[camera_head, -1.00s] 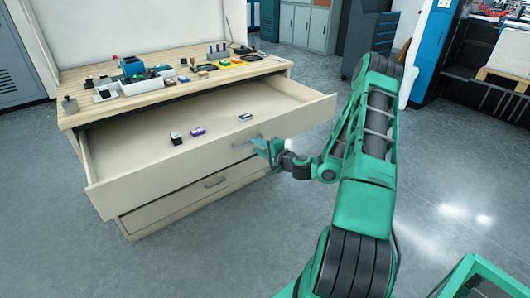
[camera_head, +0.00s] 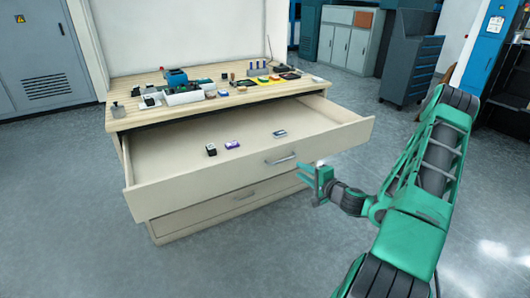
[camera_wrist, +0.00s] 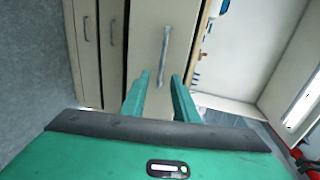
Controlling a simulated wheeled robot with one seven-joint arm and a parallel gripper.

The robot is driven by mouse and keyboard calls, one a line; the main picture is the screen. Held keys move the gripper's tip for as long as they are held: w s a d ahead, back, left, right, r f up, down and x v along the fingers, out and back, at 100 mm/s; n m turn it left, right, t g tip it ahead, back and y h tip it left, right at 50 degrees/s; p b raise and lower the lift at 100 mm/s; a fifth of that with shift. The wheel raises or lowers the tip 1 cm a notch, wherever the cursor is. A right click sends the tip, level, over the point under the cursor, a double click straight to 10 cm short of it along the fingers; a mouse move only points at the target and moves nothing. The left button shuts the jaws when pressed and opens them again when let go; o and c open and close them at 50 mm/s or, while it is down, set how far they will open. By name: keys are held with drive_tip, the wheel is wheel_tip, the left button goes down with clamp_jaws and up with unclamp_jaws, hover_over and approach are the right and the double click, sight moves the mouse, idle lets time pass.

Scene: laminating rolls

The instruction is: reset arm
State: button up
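My gripper (camera_head: 308,175) is green and sits just in front of the open top drawer (camera_head: 330,143), right of and a little below its handle (camera_head: 281,159). In the wrist view the two fingers of my gripper (camera_wrist: 162,82) stand apart with nothing between them. The drawer handle (camera_wrist: 165,43) shows beyond the fingertips, apart from them. My arm reaches in from the lower right of the head view.
The drawer holds a small black box (camera_head: 211,150), a purple item (camera_head: 232,144) and a grey item (camera_head: 280,134). Tools and bins crowd the wooden worktop (camera_head: 122,122). A lower drawer (camera_head: 180,220) is shut. Floor is free at the right and front.

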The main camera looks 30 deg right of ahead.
drive_tip(key=s+a+r+n+g+y, duration=0.1)
drive_tip(key=s+a+n+g+y, duration=0.25)
drive_tip(key=a+n, duration=0.3)
drive_tip(key=s+a+r+n+g+y, duration=0.1)
drive_tip(key=s+a+n+g+y, duration=0.1)
drive_tip(key=s+a+n+g, duration=0.45)
drive_tip(key=s+d+r+g+h, duration=0.1)
drive_tip(key=s+r+g+h, duration=0.1)
drive_tip(key=s+r, duration=0.3)
drive_tip(key=s+r+m+g+h, duration=0.1)
drive_tip(key=s+r, duration=0.4)
drive_tip(key=s, duration=0.7)
drive_tip(key=s+d+r+g+h, duration=0.1)
drive_tip(key=s+r+g+h, duration=0.1)
drive_tip(key=s+r, duration=0.3)
drive_tip(key=s+h, duration=0.1)
drive_tip(key=s, duration=0.2)
drive_tip(key=shift+s+d+r+m+g, duration=0.2)
drive_tip(key=shift+d+r+m+g, duration=0.1)
drive_tip(key=shift+m, duration=0.1)
